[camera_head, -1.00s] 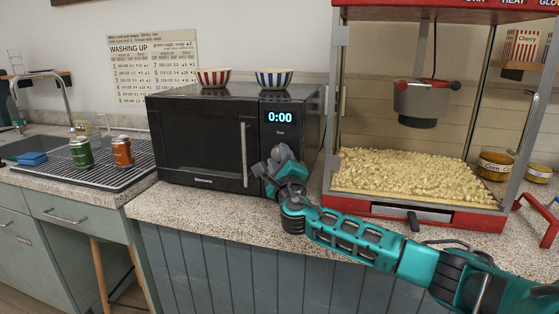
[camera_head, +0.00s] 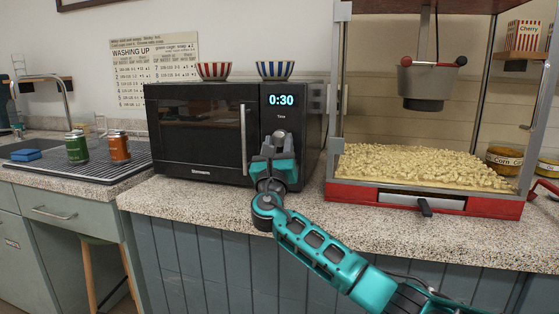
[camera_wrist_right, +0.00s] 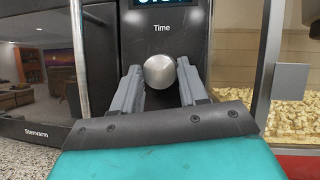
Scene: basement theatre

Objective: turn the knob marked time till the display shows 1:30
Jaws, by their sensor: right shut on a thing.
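The black microwave (camera_head: 205,130) stands on the speckled counter with its door closed. Its display (camera_head: 281,100) reads 0:30 in blue-white digits. The word Time is printed below the display, and the round metal time knob (camera_wrist_right: 160,71) sits under that word in the right wrist view. My right gripper (camera_wrist_right: 161,90) has one finger on each side of the knob and is shut on it. In the head view my right gripper (camera_head: 279,143) covers most of the knob. My left gripper is not in view.
Two striped bowls, one red (camera_head: 214,71) and one blue (camera_head: 275,70), stand on the microwave. A popcorn machine (camera_head: 425,200) stands close on the right. A green can (camera_head: 77,147) and an orange can (camera_head: 118,147) stand on the drying mat at left. Bare counter (camera_head: 190,199) lies in front.

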